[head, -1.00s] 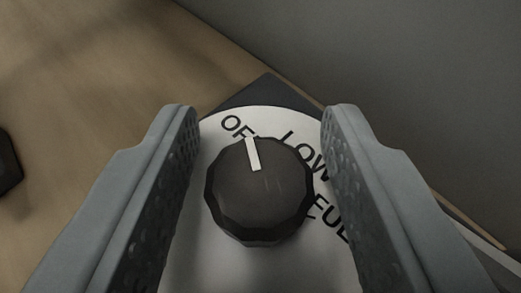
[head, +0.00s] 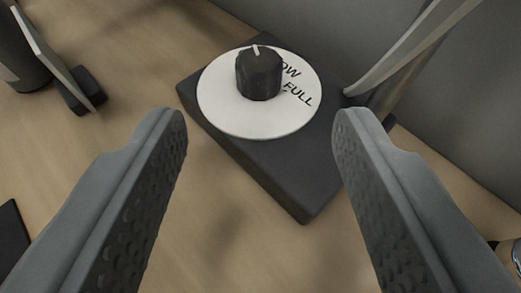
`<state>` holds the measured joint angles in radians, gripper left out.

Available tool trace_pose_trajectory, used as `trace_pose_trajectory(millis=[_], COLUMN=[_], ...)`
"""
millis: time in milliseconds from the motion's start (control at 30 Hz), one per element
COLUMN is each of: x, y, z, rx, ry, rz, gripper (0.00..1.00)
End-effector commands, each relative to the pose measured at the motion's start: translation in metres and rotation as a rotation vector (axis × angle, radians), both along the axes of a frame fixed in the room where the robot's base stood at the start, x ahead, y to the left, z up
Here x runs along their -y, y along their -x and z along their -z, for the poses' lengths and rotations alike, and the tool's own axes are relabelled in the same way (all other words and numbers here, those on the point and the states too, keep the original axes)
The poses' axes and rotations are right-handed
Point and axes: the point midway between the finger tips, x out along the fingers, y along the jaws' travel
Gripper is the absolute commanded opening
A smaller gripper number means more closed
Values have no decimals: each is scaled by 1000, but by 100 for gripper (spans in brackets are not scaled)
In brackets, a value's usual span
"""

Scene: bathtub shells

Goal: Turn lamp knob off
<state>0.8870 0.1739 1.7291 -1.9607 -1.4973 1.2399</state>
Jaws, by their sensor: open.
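The black faceted lamp knob (head: 259,76) stands on a round white dial plate (head: 235,118) on top of a dark square lamp base (head: 290,178). A white pointer mark shows at the knob's far edge, towards the top of the picture. The words FULL and part of LOW show to the right of the knob. The OFF label is not visible, hidden behind the knob. My gripper (head: 261,125) is open and empty. Its two fingers are wide apart on the near side of the base, clear of the knob.
A thin grey lamp arm (head: 415,45) rises from the right of the base. At upper left are a dark cylinder (head: 20,55) and a light panel on a small black stand (head: 82,92). A dark flat item (head: 10,240) lies at lower left. A grey wall closes the right.

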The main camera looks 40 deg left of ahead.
Motion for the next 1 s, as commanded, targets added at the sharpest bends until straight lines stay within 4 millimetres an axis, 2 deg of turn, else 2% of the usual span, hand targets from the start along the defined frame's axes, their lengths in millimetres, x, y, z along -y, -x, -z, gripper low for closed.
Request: trace_pose_trajectory(millis=[200, 400, 1000], x=[26, 39, 42], y=[28, 42, 46], z=[-15, -23, -25], rx=[0, -1, -1], ry=[1, -1, -1], rz=[1, 0, -1], gripper=[50, 50, 50])
